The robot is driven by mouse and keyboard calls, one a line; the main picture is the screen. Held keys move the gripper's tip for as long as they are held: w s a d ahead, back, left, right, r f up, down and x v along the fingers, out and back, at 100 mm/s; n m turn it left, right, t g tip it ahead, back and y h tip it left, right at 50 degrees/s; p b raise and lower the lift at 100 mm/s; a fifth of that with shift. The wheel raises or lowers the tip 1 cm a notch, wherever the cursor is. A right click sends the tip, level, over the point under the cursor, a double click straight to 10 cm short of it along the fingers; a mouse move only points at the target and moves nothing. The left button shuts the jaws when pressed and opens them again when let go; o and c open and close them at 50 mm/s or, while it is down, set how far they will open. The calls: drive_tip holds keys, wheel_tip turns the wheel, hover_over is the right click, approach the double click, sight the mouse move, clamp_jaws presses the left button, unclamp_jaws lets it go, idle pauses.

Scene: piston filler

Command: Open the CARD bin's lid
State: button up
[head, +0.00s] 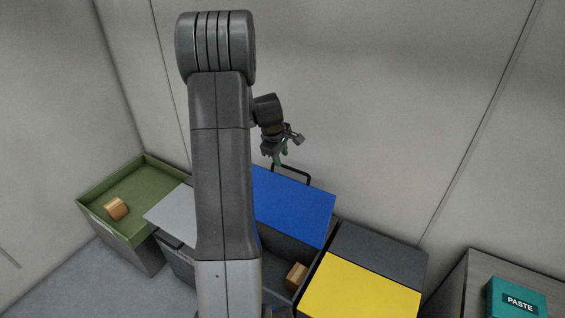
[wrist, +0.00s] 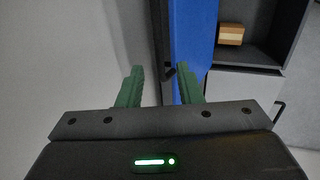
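No CARD label is readable in either view. A bin with a blue lid (head: 293,207) stands in the middle of the head view; its lid is raised, and a cardboard box (head: 297,275) shows in the dark opening below. The lid has a dark bar handle (head: 292,170) at its far edge. In the wrist view the blue lid (wrist: 193,45) is seen nearly edge-on, with the box (wrist: 231,34) in the bin at right. My gripper (head: 282,152) is by the handle; its green fingers (wrist: 160,72) are apart, with a dark bar near or between their tips. Contact is unclear.
A bin with a yellow panel (head: 360,290) adjoins at right, and a grey lid (head: 168,212) at left. A green tray (head: 145,170) holding a small box (head: 117,208) is farther left. A teal PASTE box (head: 518,300) stands far right. Walls are close behind.

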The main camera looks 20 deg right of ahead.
drive_tip(key=shift+x, duration=1.95)
drive_tip(key=shift+c, duration=0.2)
clamp_jaws()
